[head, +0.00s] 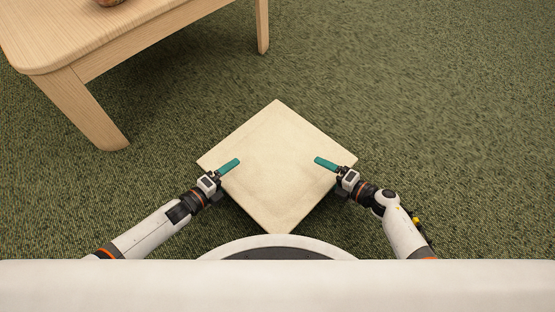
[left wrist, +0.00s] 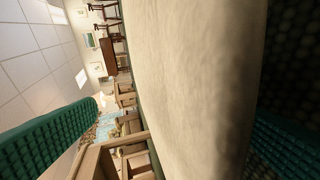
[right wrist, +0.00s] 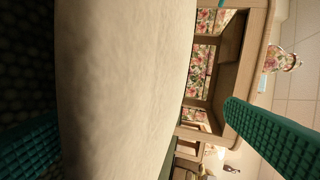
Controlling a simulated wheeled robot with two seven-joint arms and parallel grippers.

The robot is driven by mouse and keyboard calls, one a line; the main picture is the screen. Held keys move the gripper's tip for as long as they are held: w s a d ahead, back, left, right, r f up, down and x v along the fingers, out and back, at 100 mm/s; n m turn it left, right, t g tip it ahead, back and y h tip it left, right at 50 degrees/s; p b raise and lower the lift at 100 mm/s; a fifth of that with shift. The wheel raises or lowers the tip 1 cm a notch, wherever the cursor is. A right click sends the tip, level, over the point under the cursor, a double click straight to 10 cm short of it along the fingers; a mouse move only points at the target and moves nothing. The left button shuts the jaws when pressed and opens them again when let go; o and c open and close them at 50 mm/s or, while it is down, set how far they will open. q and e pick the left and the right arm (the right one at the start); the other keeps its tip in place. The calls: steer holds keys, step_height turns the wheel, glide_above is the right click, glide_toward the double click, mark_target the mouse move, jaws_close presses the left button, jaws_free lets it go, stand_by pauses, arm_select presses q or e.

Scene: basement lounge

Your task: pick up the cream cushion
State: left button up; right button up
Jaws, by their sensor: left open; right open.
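The cream cushion (head: 277,165) lies flat on the green carpet, one corner toward me. My left gripper (head: 229,165) is at its left side and my right gripper (head: 326,163) at its right side, one teal finger of each showing above it. In the left wrist view the cushion's edge (left wrist: 195,80) stands between the two open fingers. In the right wrist view the cushion's edge (right wrist: 125,80) also stands between the open fingers. Each lower finger is hidden under the cushion in the head view. Neither gripper is closed on it.
A light wooden table (head: 75,40) stands at the upper left, its near leg (head: 90,110) on the carpet beyond my left arm. The carpet (head: 430,110) to the right and behind the cushion is clear.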

mark_target(239, 158)
arm_select(q)
steer(key=shift+w+d+f, duration=0.15)
steer(key=shift+w+d, duration=0.2)
steer(key=shift+w, duration=0.05)
arm_select(e)
steer(key=shift+w+a+f, duration=0.15)
steer(key=shift+w+a, duration=0.15)
steer(key=shift+a, duration=0.15)
arm_select(q)
steer(key=c, duration=0.8)
arm_select(e)
steer(key=c, duration=0.8)
arm_select(q)
steer(key=shift+o, duration=0.2)
step_height(239, 158, up, 5)
steer(key=p, duration=0.5)
steer(key=shift+a, duration=0.1)
arm_select(e)
step_height(239, 158, up, 5)
steer(key=shift+d+r, duration=0.1)
